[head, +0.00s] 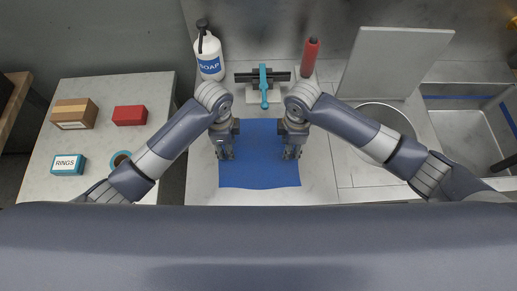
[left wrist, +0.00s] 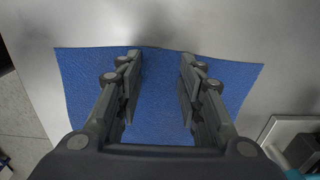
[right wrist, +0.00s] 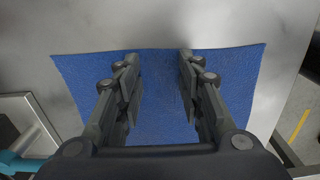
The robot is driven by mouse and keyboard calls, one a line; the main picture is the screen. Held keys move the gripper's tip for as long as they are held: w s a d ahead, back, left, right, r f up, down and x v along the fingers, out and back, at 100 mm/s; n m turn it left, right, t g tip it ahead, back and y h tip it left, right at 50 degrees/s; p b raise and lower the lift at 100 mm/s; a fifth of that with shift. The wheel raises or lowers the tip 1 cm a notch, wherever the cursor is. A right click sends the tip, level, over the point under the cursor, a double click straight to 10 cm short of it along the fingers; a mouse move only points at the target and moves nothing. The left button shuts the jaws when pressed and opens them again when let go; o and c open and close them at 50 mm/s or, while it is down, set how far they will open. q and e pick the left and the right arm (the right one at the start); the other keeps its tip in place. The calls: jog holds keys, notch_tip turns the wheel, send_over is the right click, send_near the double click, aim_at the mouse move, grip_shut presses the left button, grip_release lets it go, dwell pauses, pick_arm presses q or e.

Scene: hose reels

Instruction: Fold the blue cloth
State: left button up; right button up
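The blue cloth (head: 259,165) lies spread on the light counter in front of me, in the middle of the head view. My left gripper (head: 225,154) is over its left side and my right gripper (head: 292,153) is over its right side. In the left wrist view the fingers of my left gripper (left wrist: 160,75) stand apart over the cloth (left wrist: 160,105), near one edge. In the right wrist view the fingers of my right gripper (right wrist: 160,75) stand apart over the cloth (right wrist: 160,105) in the same way. Both are empty. I cannot tell whether the fingertips touch the cloth.
Behind the cloth stand a white soap bottle (head: 208,55), a teal and black device (head: 264,85) and a red bottle (head: 310,57). A round basin (head: 383,118) and a sink (head: 465,130) are at right. A side table (head: 95,100) with boxes is at left.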

pick_arm(q)
jog(key=shift+s+f, duration=0.1)
grip_shut()
pick_arm(e)
jog(key=shift+s+f, duration=0.1)
jog(key=shift+f, duration=0.05)
grip_shut()
jog(key=shift+d, duration=0.1)
